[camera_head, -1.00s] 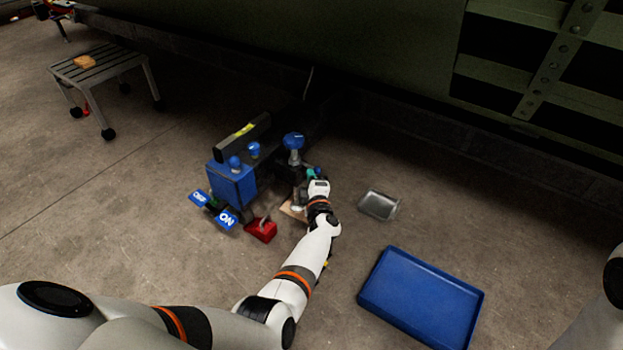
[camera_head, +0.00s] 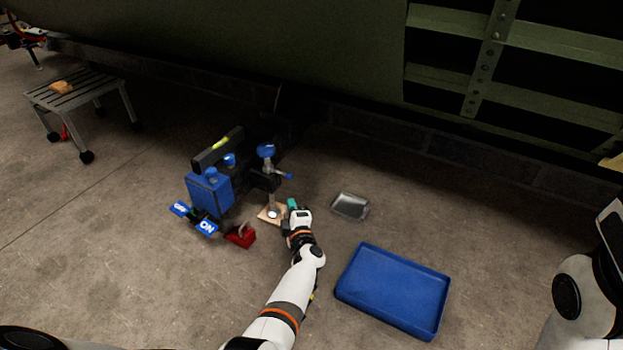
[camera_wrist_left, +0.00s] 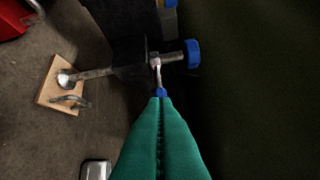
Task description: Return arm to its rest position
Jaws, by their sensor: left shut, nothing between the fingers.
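My left arm comes in from the bottom of the head view and reaches toward the blue and black machine (camera_head: 210,190). My left gripper (camera_head: 292,205) is at the right side of that machine, beside its post and wooden foot pad (camera_head: 264,214). In the left wrist view its two green fingers (camera_wrist_left: 160,130) are pressed together with nothing between them. A small blue-tipped handle (camera_wrist_left: 161,92) of the machine shows just beyond the fingertips; I cannot tell whether they touch. Part of my right arm (camera_head: 585,295) shows at the right edge; its gripper is out of view.
A blue tray (camera_head: 345,297) and a small metal tray (camera_head: 351,207) lie on the floor to the right of my left arm. A red block (camera_head: 241,236) is by the machine. A slatted stool (camera_head: 95,84) stands far left. The green fuselage (camera_head: 250,60) spans the back.

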